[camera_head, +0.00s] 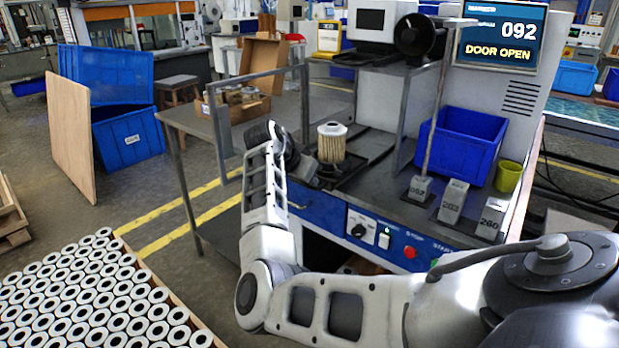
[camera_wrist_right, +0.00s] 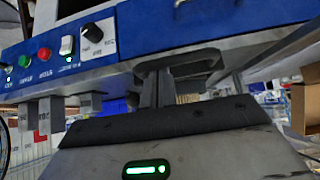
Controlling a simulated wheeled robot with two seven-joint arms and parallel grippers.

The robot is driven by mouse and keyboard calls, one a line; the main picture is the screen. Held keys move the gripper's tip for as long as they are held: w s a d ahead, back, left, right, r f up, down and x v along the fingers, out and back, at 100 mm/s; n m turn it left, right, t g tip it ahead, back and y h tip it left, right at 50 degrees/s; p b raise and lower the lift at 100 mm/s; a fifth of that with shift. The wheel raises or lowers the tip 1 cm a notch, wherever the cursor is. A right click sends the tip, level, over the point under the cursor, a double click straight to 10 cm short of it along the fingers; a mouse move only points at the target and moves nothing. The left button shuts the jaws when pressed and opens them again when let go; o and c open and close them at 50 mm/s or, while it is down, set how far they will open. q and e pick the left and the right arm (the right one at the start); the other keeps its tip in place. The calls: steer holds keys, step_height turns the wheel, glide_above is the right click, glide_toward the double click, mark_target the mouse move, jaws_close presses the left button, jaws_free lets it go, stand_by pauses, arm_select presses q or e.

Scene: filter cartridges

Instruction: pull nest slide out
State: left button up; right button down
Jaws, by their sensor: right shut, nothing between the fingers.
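A pleated filter cartridge (camera_head: 332,143) stands upright on the dark nest slide (camera_head: 350,168) at the left of the machine's bench. The door frame above it is raised, and the display (camera_head: 500,43) reads 092 DOOR OPEN. My right gripper (camera_head: 306,172) is at the front edge of the slide, left of the cartridge; the wrist hides much of it. In the right wrist view, my gripper's fingers (camera_wrist_right: 156,90) are shut and empty, close to a dark bracket-like part (camera_wrist_right: 185,62) under the blue panel. I cannot tell whether they touch it. My left gripper is not in view.
The blue control panel (camera_head: 375,236) with knob and buttons runs along the bench front. A blue bin (camera_head: 460,143), a yellow cup (camera_head: 508,176) and several labelled grey blocks (camera_head: 453,200) stand to the right. A crate of white-ended cartridges (camera_head: 95,295) fills the lower left.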

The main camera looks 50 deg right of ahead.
arm_select(q)
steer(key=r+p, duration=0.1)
steer(key=p, duration=0.1)
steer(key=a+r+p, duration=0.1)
steer(key=p, duration=0.2)
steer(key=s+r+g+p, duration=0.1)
steer(key=p, duration=0.2)
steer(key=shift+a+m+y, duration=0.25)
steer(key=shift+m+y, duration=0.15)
arm_select(e)
steer(key=v, duration=1)
